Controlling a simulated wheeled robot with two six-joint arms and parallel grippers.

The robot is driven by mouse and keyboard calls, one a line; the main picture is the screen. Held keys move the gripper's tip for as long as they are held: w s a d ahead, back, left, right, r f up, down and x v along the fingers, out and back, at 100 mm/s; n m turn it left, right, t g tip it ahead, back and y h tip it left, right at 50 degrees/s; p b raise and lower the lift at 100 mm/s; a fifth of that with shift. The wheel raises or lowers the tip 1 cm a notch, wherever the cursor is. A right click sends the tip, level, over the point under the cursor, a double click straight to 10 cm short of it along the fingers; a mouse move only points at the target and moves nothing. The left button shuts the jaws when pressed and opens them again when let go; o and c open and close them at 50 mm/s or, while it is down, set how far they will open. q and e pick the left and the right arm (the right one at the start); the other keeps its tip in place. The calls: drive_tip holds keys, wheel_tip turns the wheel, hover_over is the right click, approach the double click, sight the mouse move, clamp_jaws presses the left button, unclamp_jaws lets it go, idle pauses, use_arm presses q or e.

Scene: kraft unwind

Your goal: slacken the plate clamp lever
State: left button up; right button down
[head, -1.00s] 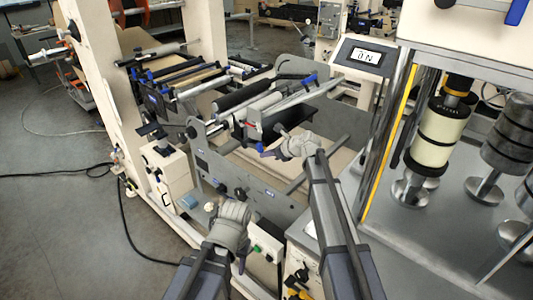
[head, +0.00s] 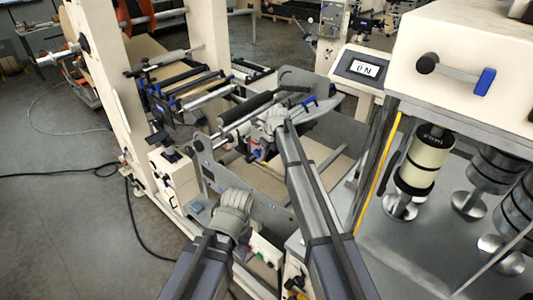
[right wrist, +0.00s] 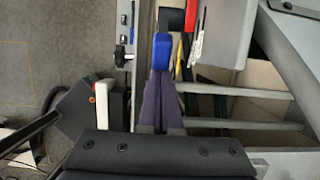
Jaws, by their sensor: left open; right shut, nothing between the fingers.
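A lever with a blue grip (right wrist: 163,50), which looks like the plate clamp lever, shows in the right wrist view straight ahead of my right fingertips. My right gripper (right wrist: 162,75) is shut with nothing held; its fingers end at the blue grip, and I cannot tell whether they touch it. In the head view my right gripper (head: 270,122) is over the grey machine frame and hides most of the lever area. My left gripper (head: 236,198) is open and empty, lower down, in front of the frame's near side plate.
Another blue-tipped handle (head: 308,100) is just right of my right gripper. A dark roller (head: 246,106) lies behind it. A display (head: 366,68) stands to the right. A cream cabinet with a blue-ended handle (head: 485,82) is at upper right. Cables lie on the floor at left.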

sight(259, 153)
use_arm(q)
drive_tip(key=shift+r+p, duration=0.75)
drive_tip(key=shift+r, duration=0.4)
use_arm(e)
drive_tip(key=shift+w+a+r, duration=0.85)
drive_tip(key=shift+a+r, duration=0.05)
drive_tip(key=shift+r, duration=0.15)
drive_tip(key=shift+d, duration=0.1)
